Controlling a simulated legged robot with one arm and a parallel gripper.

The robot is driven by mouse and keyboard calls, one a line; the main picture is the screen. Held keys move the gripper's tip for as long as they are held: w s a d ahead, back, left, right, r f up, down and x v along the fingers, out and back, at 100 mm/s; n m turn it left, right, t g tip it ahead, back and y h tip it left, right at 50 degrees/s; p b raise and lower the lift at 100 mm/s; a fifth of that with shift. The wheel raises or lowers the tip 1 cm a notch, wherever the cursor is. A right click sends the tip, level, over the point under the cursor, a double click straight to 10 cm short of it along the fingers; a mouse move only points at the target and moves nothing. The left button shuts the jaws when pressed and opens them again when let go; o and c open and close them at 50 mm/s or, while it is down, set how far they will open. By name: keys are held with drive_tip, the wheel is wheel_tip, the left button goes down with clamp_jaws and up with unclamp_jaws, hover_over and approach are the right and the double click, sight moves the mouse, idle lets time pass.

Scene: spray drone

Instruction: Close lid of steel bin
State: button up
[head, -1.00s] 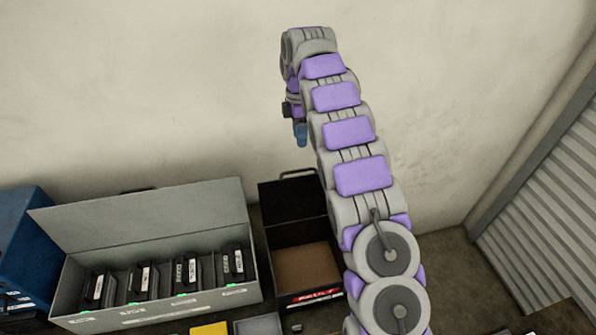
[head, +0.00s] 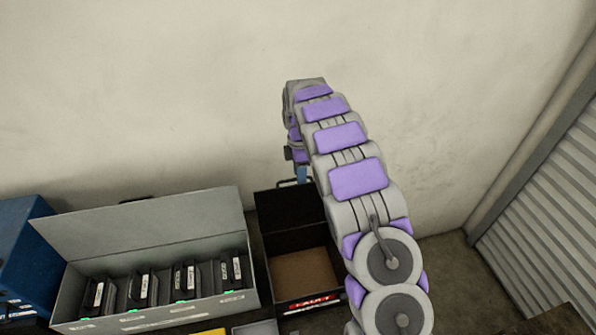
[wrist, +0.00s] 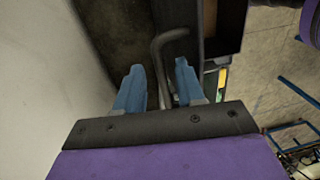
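A black bin (head: 290,262) with a red label on its front stands at lower middle in the head view. Its lid (head: 283,207) is open and stands up at the back. The inside shows a brown floor and looks empty. A bent handle (wrist: 160,45) shows at the lid's edge in the wrist view. My gripper (head: 302,172) is at the top edge of the lid. In the wrist view, its blue fingers (wrist: 159,67) are spread apart, with the handle bar between them. I cannot tell whether either finger touches the bar.
A grey case (head: 150,322) with its lid up, holding several black batteries, stands left of the bin. A blue box (head: 22,245) is at the far left. A wall (head: 140,90) rises close behind.

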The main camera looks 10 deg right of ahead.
drive_tip(key=shift+d, duration=0.3)
drive_tip(key=shift+a, duration=0.75)
drive_tip(key=shift+c, duration=1.3)
drive_tip(key=shift+a, duration=0.35)
drive_tip(key=c, duration=0.3)
clamp_jaws()
drive_tip(key=shift+d, duration=0.45)
